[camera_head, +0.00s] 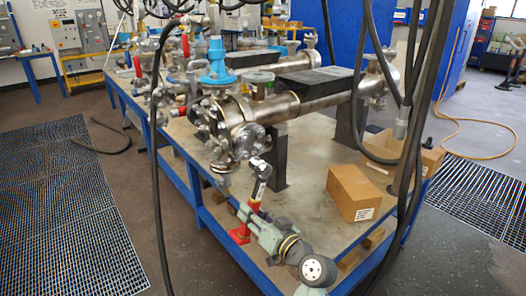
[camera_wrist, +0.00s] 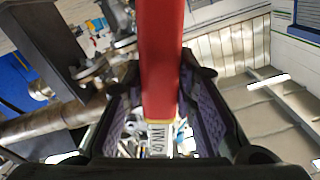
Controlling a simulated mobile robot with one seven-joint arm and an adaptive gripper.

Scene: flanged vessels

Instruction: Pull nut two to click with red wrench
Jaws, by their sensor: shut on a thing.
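The red wrench (camera_head: 240,236) has a red handle and a dark metal head (camera_head: 261,172). My gripper (camera_head: 249,215) is shut on its handle below the flanged vessel. In the wrist view, the red handle (camera_wrist: 160,55) runs between the two purple-lined fingers of my gripper (camera_wrist: 160,88), with a pale label at its lower end. The wrench head is up, close to the lower right of the vessel's end flange (camera_head: 232,140). I cannot tell whether it touches a nut. Nut two cannot be told apart from the other flange bolts.
The vessel's long pipe (camera_head: 315,104) rests on dark supports above the blue-framed table (camera_head: 305,200). A cardboard box (camera_head: 353,192) stands to the right of my arm. Black hoses (camera_head: 408,180) hang in front at the right, and another (camera_head: 157,180) at the left.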

